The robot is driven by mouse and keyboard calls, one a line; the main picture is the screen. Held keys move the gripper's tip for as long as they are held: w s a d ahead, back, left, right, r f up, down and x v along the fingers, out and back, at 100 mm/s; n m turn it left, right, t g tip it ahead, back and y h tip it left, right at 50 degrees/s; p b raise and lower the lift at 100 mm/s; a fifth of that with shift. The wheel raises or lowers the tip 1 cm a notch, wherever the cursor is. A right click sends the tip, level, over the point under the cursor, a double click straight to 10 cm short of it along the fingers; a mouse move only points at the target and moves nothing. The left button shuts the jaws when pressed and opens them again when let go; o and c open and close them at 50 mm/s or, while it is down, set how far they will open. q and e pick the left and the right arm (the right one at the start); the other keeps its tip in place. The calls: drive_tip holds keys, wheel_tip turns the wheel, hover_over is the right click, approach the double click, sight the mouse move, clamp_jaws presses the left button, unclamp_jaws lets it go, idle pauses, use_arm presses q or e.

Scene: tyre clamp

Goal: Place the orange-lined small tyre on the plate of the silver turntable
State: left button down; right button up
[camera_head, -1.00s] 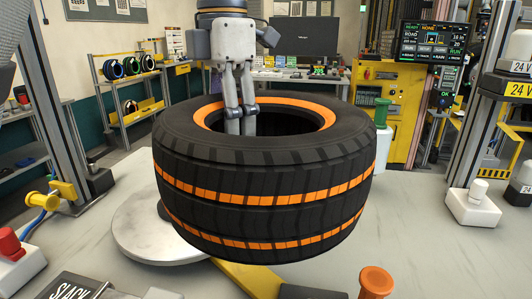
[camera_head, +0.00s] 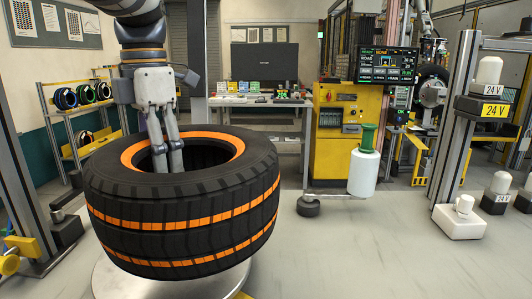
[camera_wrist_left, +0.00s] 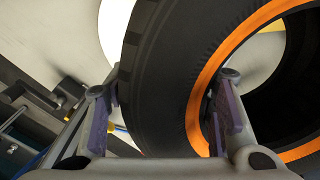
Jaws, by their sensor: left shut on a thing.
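The orange-lined tyre (camera_head: 185,215) is a thick black tyre with orange bands on its tread and an orange inner rim. It lies flat over the silver turntable plate (camera_head: 108,280), whose pale edge shows beneath it; whether they touch I cannot tell. My left gripper (camera_head: 167,168) points down from above at the tyre's inner rim. In the left wrist view its fingers (camera_wrist_left: 165,92) straddle the tyre wall (camera_wrist_left: 165,85), one outside and one in the hole, shut on it. The plate also shows there (camera_wrist_left: 115,25). My right gripper is out of view.
A grey post (camera_head: 30,130) stands close left of the tyre. A white bottle with a green top (camera_head: 363,170) stands to the right.

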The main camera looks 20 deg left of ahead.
use_arm(q)
drive_tip(key=a+f, duration=0.2)
drive_tip(key=f, duration=0.1)
drive_tip(key=w+a+f, duration=0.1)
drive_tip(key=a+f, duration=0.2)
drive_tip(key=w+a+f, duration=0.1)
drive_tip(key=a+f, duration=0.1)
drive_tip(key=f, duration=0.1)
drive_tip(key=shift+w+a+f, duration=0.1)
drive_tip(key=shift+a, duration=0.05)
drive_tip(key=shift+f, duration=0.45)
drive_tip(key=c, duration=0.7)
unclamp_jaws()
drive_tip(key=shift+f, duration=0.15)
drive_tip(key=shift+c, duration=0.2)
